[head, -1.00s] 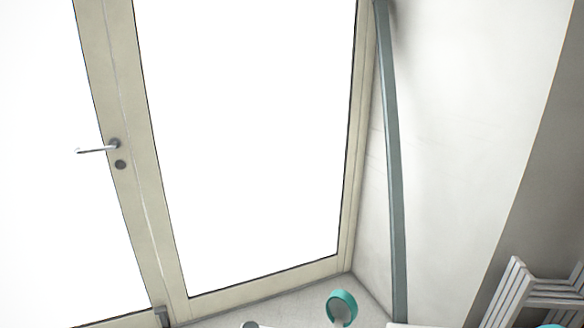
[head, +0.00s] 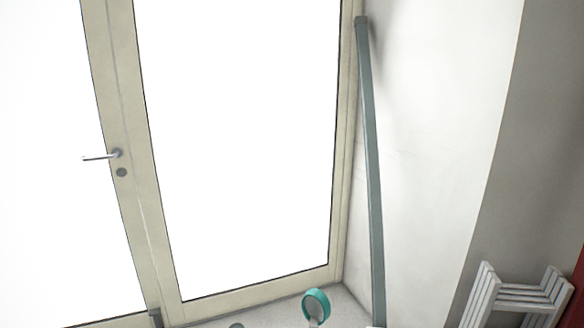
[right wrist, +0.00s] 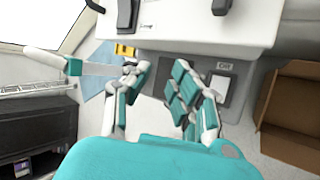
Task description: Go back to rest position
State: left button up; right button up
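My right gripper (right wrist: 158,80) shows in the right wrist view, with its teal and white fingers apart and nothing between them. It is in front of a white machine (right wrist: 200,22) and a grey panel with a white switch (right wrist: 220,84) and an "Off" label. Whether the fingers touch the panel is unclear. A white and teal arm part shows at the left of that view. Neither gripper shows in the head view; only a teal and white part of me shows at its bottom edge. I cannot make out my left gripper.
The head view shows a glazed door with a handle (head: 101,156), a grey-green pole (head: 372,170) by the wall and a white slatted rack (head: 515,298). The right wrist view shows an open cardboard box (right wrist: 291,112) at right and a black unit (right wrist: 38,125) at left.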

jog(key=a+f+m+t, duration=0.1)
jog(key=a+f+m, duration=0.1)
jog(key=a+m, duration=0.5)
jog(key=s+d+f+m, duration=0.1)
jog(key=s+f+m, duration=0.1)
jog(key=s+d+f+m+h, duration=0.1)
jog(key=s+f+m, duration=0.1)
jog(key=m, duration=0.1)
jog(key=s+d+f+m+h+p, duration=0.1)
jog(key=f+m, duration=0.1)
jog(key=f, duration=0.1)
jog(key=shift+s+d+m, duration=0.35)
jog(key=shift+s+m, duration=0.05)
pick_arm(q)
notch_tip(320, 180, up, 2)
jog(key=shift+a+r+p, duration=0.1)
jog(key=shift+p, duration=0.4)
pick_arm(e)
jog(key=s+d+f+m+g+h, duration=0.1)
jog(key=s+d+f+m, duration=0.3)
jog(key=s, duration=0.9)
jog(key=s+d+f+m+g+h, duration=0.1)
jog(key=s+d+f+m+g, duration=0.2)
jog(key=s, duration=1)
jog(key=s+d+f+m+g+h, duration=0.2)
jog(key=s+d+f+m, duration=0.4)
jog(key=s, duration=0.7)
jog(key=shift+d+f+m, duration=0.4)
jog(key=shift+d+f, duration=0.35)
jog(key=shift+d, duration=0.25)
